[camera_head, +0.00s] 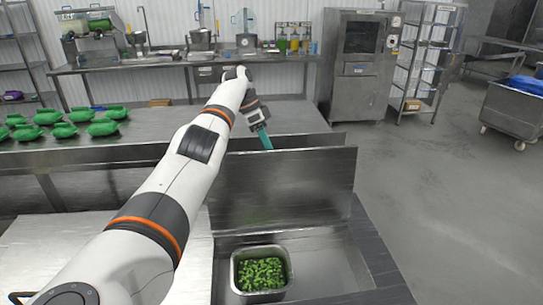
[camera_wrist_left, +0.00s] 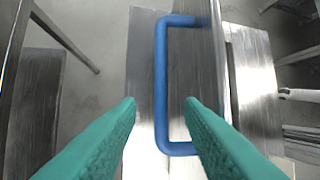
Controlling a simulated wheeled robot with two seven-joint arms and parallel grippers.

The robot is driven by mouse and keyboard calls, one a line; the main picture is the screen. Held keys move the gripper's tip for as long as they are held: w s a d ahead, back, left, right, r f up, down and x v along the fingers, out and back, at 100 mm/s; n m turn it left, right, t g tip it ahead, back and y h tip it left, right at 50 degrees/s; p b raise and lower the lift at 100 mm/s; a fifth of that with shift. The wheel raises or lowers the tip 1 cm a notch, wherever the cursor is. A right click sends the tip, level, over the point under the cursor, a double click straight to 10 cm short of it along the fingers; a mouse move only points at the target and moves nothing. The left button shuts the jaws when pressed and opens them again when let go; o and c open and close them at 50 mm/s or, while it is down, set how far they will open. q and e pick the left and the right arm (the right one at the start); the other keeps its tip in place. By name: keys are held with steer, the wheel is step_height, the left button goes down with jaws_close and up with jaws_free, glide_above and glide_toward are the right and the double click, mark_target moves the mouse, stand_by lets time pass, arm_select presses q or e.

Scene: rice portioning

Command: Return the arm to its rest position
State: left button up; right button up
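My left arm reaches from the lower left of the head view out over the metal counter. My left gripper (camera_head: 265,139) is at its far end, with teal fingers pointing down near the top of an upright metal panel (camera_head: 285,188). In the left wrist view the two teal fingers (camera_wrist_left: 160,101) stand apart with nothing gripped. A blue handle (camera_wrist_left: 161,80) shows in the gap between the fingertips, not visibly touching either finger. My right gripper is not in view.
A metal pan (camera_head: 236,275) of green pieces sits in a recess in front of the panel. A steel cabinet (camera_head: 358,65), shelving (camera_head: 424,50) and a cart (camera_head: 512,112) stand behind.

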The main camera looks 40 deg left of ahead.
arm_select(q)
steer(key=shift+v, duration=0.75)
